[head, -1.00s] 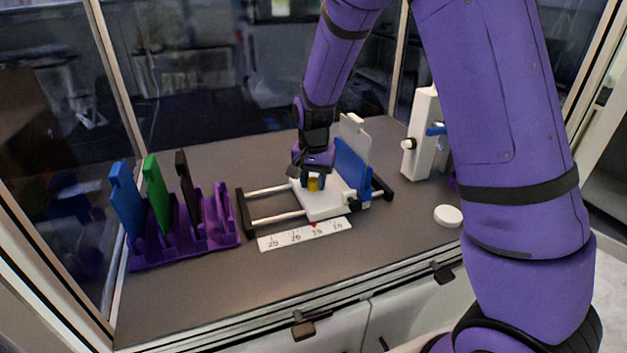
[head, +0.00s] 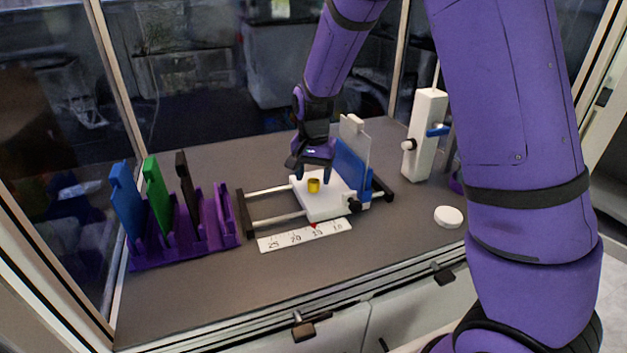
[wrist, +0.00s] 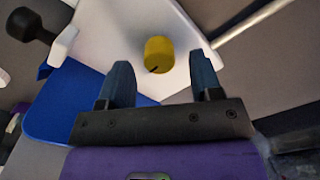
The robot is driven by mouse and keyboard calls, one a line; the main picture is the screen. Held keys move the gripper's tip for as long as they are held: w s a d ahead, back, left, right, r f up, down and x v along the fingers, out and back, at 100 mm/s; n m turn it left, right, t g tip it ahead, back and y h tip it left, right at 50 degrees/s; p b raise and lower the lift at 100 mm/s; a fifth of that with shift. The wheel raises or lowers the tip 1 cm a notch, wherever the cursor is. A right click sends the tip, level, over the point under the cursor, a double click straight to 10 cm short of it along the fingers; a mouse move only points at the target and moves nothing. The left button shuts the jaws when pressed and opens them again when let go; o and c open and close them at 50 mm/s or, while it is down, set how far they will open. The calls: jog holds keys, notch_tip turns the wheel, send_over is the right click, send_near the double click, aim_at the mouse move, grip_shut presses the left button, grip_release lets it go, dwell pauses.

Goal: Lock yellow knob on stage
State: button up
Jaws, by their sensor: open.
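The yellow knob (head: 313,185) stands on the white stage (head: 325,207), which sits on two metal rails. In the wrist view the knob (wrist: 159,54) has a dark mark on its top, near the edge facing my gripper. My gripper (head: 312,172) is open and empty, just behind the knob. In the wrist view my gripper's fingertips (wrist: 160,72) are spread apart, with the knob beyond them and roughly centred between them. A blue plate (head: 350,168) and a pale plate stand upright at the stage's right side.
A purple rack (head: 185,243) with blue, green and black plates stands at left. A ruler strip (head: 304,235) with a red pointer lies in front of the stage. A white upright device (head: 425,135) and a white round cap (head: 448,217) are at right. Glass panels enclose the back.

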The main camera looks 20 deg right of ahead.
aim_at(314, 180)
notch_tip(314, 180, up, 9)
jog(key=shift+f, duration=0.2)
dwell(0.5)
jog(key=s+d+r+n+t, duration=0.1)
jog(key=s+d+r+n, duration=0.1)
jog(key=s+r, duration=0.4)
jog(key=s+d+r+n+t, duration=0.1)
jog(key=s+d+r, duration=0.2)
jog(key=s+r, duration=0.3)
jog(key=s+d+r+n+t, duration=0.2)
jog(key=s+n+t, duration=0.1)
jog(key=s, duration=1.4)
jog(key=shift+s+n, duration=0.2)
jog(key=shift+n, duration=0.3)
jog(key=shift+r, duration=0.1)
